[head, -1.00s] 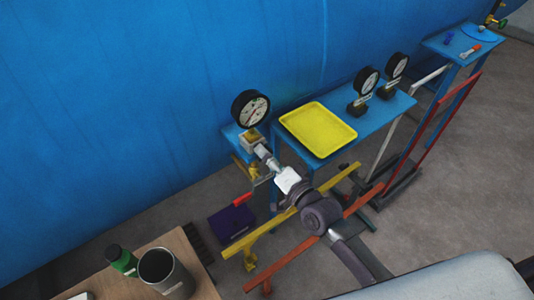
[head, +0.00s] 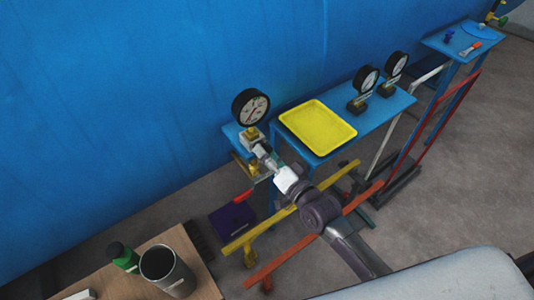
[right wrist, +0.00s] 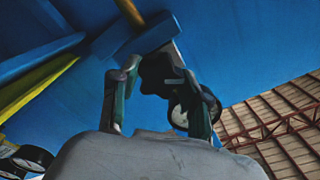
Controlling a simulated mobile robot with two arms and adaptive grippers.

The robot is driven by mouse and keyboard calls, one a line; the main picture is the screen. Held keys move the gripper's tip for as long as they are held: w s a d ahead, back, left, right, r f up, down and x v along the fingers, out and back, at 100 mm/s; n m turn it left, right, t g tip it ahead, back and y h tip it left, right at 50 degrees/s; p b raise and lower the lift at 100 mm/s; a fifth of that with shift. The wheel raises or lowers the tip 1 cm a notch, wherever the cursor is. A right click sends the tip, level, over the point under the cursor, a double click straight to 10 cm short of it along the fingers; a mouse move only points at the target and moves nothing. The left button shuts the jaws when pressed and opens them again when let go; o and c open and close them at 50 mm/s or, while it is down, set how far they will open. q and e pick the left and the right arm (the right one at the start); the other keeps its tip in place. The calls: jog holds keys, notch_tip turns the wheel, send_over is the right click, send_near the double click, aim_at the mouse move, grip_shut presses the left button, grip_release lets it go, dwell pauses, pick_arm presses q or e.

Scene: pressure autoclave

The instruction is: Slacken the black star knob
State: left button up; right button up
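The black star knob (right wrist: 158,72) shows dark between the fingers of my right gripper in the right wrist view. My right gripper (right wrist: 160,82) reaches the fitting below the big gauge, one finger on each side of the knob. The fingertips look very close to the knob's edges, but the dark overlap hides whether they press on it. In the head view my right gripper (head: 266,155) is at the brass and steel fitting (head: 251,135) under the round gauge (head: 250,106), and the knob is not clearly seen. My left gripper is not in view.
A blue bench with a yellow tray (head: 318,127) and two smaller gauges (head: 366,80) stands right of the fitting. Yellow (head: 292,208) and orange (head: 312,236) rails run below my arm. A wooden table (head: 207,284) carries a metal cup (head: 168,271) and green bottle (head: 122,257).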

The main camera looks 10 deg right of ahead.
jog(key=o, duration=0.4)
jog(key=v, duration=1.2)
jog(key=shift+f, duration=0.15)
